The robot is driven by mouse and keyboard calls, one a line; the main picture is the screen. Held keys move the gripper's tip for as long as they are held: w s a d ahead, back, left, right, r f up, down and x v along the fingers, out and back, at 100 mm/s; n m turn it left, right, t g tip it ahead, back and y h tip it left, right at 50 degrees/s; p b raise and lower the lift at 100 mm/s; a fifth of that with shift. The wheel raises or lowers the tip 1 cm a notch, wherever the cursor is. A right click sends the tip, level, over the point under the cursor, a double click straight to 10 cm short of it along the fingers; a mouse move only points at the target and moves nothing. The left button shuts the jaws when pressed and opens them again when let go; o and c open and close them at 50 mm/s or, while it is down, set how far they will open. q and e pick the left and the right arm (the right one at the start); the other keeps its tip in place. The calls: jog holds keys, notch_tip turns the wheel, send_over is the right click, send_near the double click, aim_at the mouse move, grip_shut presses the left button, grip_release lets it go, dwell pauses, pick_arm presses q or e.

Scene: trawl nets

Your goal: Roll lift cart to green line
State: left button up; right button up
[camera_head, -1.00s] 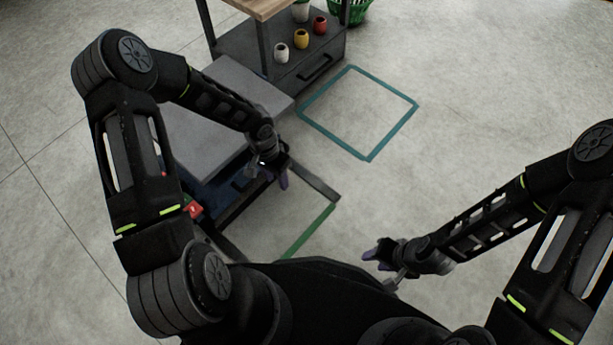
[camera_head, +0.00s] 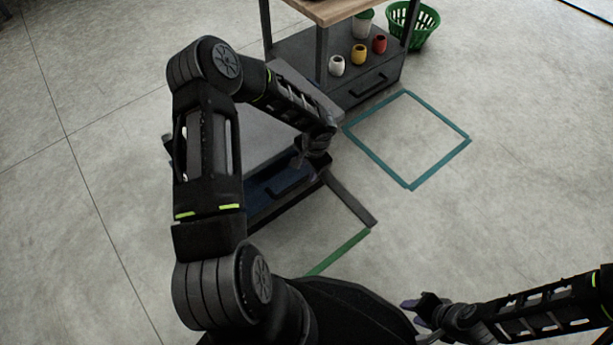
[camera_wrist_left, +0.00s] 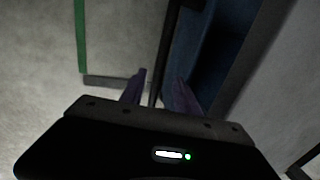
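The lift cart has a flat grey top (camera_head: 262,132) and a dark blue lower part (camera_head: 272,190); my left arm hides some of it. The blue part also shows in the left wrist view (camera_wrist_left: 215,45). My left gripper (camera_head: 312,158) is at the cart's near edge. In the left wrist view its purple fingers (camera_wrist_left: 158,92) are apart, with a thin dark bar (camera_wrist_left: 168,50) between or just beyond them; contact is unclear. The green line (camera_head: 338,252) lies on the floor nearer than the cart. My right gripper (camera_head: 418,306) is low at right, away from the cart.
A dark grey floor line (camera_head: 350,200) meets the green line. A teal square outline (camera_head: 408,187) lies right of the cart, empty. Behind stands a shelf (camera_head: 300,52) with white, yellow and red cups, beside a green basket (camera_head: 420,35). The floor at right is clear.

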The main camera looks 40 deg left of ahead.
aim_at(306, 177)
pick_arm(q)
jog(key=f, duration=0.1)
jog(key=f+b, duration=0.1)
jog(key=f, duration=0.1)
jog(key=a+f, duration=0.1)
jog(key=shift+w+f, duration=0.15)
jog(key=shift+f, duration=0.25)
jog(key=shift+c, duration=0.2)
grip_shut()
dwell(0.9)
